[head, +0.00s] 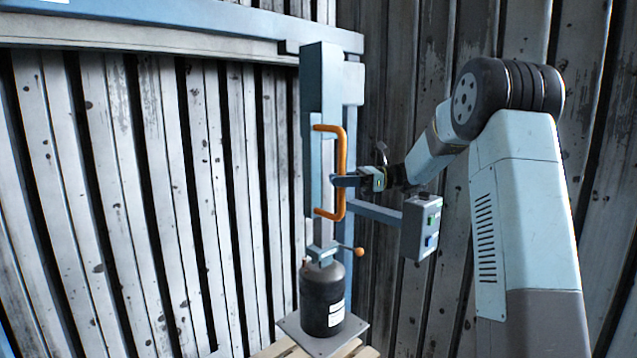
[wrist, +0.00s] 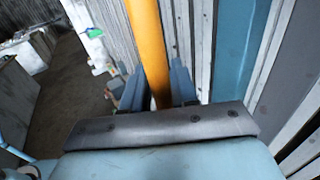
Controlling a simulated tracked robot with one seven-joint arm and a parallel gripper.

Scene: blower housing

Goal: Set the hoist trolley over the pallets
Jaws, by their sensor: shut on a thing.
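The hoist trolley (head: 320,85) is a pale blue upright column hanging from the overhead rail (head: 200,27), near the rail's right end. An orange handle (head: 342,150) stands out from its right side. My gripper (head: 343,181) is shut on the handle's upright bar; the wrist view shows the orange bar (wrist: 149,45) between the two blue fingers (wrist: 160,85). Below the column hangs a dark cylinder (head: 323,290) on a grey plate (head: 310,338). Under the plate, part of a wooden pallet (head: 277,349) shows at the bottom edge. Whether the plate touches the pallet is unclear.
A grey control box (head: 421,228) with green and blue buttons juts right from the column on a blue arm. A small lever with an orange knob (head: 359,252) sits above the cylinder. Corrugated metal walls (head: 150,190) stand close behind. The space left of the column looks clear.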

